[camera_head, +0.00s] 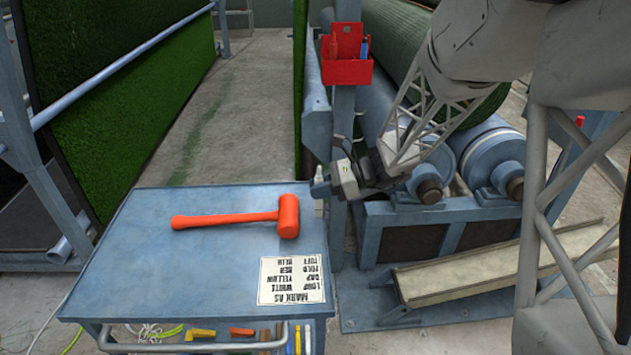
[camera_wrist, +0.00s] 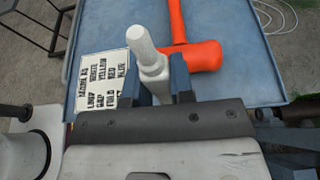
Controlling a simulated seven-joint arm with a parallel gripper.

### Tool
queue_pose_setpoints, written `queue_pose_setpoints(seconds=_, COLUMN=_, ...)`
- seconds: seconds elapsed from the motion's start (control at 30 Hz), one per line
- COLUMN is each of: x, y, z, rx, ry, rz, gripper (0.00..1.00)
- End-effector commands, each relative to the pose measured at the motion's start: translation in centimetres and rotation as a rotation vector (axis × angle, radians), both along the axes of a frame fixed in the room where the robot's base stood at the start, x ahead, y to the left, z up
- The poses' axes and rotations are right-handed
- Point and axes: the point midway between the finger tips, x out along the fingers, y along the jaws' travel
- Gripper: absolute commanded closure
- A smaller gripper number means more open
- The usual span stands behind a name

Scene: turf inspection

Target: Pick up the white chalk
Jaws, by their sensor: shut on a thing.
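The white chalk (camera_wrist: 146,52) is a pale stick with a wider, blunt far end, standing out from between the two blue fingers of my gripper (camera_wrist: 155,82) in the wrist view. My gripper is shut on it. In the head view my gripper (camera_head: 319,188) is at the right edge of the blue cart, beside the post.
An orange mallet (camera_head: 240,219) and a printed label card (camera_head: 292,280) lie on the blue cart top (camera_head: 150,255). A red holder (camera_head: 347,72) with red and blue sticks hangs on the post. Several coloured sticks show at the cart's front. Rollers (camera_head: 490,155) stand right.

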Motion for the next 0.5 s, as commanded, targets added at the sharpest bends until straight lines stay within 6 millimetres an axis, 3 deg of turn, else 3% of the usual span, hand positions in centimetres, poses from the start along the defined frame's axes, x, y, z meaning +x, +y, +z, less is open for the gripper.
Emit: queue_pose_setpoints(seconds=0.5, x=-0.94, y=-0.18, z=0.05, rx=0.000, ry=0.000, rz=0.000, gripper=0.99)
